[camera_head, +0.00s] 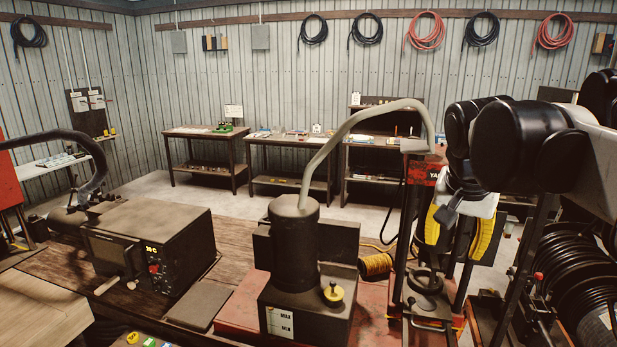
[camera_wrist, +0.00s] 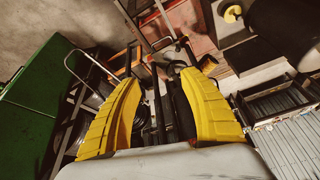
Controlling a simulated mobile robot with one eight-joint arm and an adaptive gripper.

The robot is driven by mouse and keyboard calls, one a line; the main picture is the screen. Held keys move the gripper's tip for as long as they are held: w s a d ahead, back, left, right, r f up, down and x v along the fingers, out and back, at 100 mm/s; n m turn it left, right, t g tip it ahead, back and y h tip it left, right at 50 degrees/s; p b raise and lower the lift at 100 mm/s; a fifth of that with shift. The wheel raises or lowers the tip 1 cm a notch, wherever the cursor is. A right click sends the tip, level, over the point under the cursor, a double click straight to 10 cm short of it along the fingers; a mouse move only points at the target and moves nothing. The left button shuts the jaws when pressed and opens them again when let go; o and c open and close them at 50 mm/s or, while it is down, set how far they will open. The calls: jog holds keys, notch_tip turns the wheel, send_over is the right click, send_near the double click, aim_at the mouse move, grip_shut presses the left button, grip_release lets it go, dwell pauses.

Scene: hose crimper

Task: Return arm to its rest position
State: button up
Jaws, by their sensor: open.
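My gripper (camera_head: 459,232) hangs at the right of the head view, its yellow-padded fingers pointing down and spread apart. Nothing shows between them. It hangs close by the red press frame (camera_head: 417,160), and part of the frame is hidden behind it. In the wrist view the two yellow fingers of my gripper (camera_wrist: 172,75) reach away from the camera with a clear gap between them. My dark arm joints fill the upper right of the head view.
A dark pump unit (camera_head: 294,245) with a grey hose stands left of my gripper. A control box (camera_head: 150,243) sits on the wooden bench. Hose reels (camera_head: 580,285) stand at the right. A green surface (camera_wrist: 35,110) lies left in the wrist view. Open floor lies behind the bench.

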jog(key=s+a+f+n+t+b, duration=0.1)
jog(key=s+f+b, duration=0.4)
jog(key=f, duration=0.7)
jog(key=s+a+f+n+t+y+b, duration=0.1)
jog(key=s+a+f+n+b, duration=0.2)
jog(key=f+b, duration=0.4)
jog(key=s+a+f+n+y+b, duration=0.1)
jog(key=s+a+f+n+b, duration=0.2)
jog(key=f, duration=1.5)
jog(key=s+b, duration=0.3)
jog(key=s, duration=0.1)
jog(key=shift+s+a+f+t, duration=0.15)
jog(key=shift+f+t, duration=0.25)
jog(key=shift+o, duration=0.4)
